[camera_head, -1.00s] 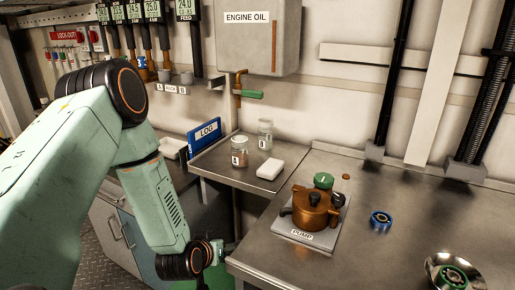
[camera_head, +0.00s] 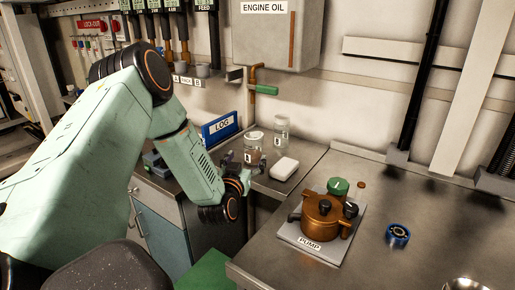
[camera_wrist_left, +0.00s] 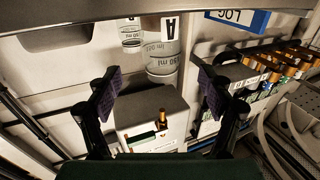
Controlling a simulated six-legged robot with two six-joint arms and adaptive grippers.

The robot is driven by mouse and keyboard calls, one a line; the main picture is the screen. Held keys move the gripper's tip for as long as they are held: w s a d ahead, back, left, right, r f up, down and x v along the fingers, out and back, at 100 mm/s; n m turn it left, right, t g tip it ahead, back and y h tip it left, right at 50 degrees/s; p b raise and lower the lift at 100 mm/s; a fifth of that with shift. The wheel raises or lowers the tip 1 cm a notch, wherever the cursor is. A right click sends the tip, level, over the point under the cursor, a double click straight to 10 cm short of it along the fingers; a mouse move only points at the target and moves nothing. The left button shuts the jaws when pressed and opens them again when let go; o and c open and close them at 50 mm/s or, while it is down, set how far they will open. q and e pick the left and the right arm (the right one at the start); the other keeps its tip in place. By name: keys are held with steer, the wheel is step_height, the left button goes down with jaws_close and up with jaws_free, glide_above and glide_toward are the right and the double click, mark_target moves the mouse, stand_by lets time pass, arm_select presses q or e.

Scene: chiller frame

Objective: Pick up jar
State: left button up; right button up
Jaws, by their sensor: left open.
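Two clear glass jars stand on the metal side counter, near the corner by the wall. The front jar (camera_head: 254,150) carries a white label; the back jar (camera_head: 281,130) is just behind it to the right. My left gripper (camera_head: 238,178) is low in front of the front jar. In the left wrist view, my left gripper (camera_wrist_left: 160,92) is open and empty, with dark pads on both fingers. The front jar (camera_wrist_left: 163,58) shows between and beyond the fingertips, with an "A" label and ml marks. The back jar (camera_wrist_left: 130,35) shows smaller behind it. My right gripper is out of view.
The copper pump (camera_head: 323,215) and a blue ring (camera_head: 398,235) are on the nearer bench. A pipe with a green-handled valve (camera_head: 264,90) hangs above.

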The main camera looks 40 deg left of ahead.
mark_target(251, 149)
arm_select(q)
steer(key=x, duration=0.4)
steer(key=b+x, duration=0.1)
steer(key=x, duration=0.1)
steer(key=shift+a+f, duration=0.15)
steer(key=shift+f, duration=0.2)
steer(key=shift+w+a+r, duration=0.2)
steer(key=shift+w+r, duration=0.05)
steer(key=shift+w, duration=0.25)
steer(key=shift+w+a+f, duration=0.15)
steer(key=shift+w+f, duration=0.05)
steer(key=shift+c, duration=1.3)
steer(key=shift+s+r, duration=0.15)
steer(key=shift+r, duration=0.05)
steer(key=shift+c, duration=1.4)
steer(key=shift+f, duration=0.15)
steer(key=c, duration=0.9)
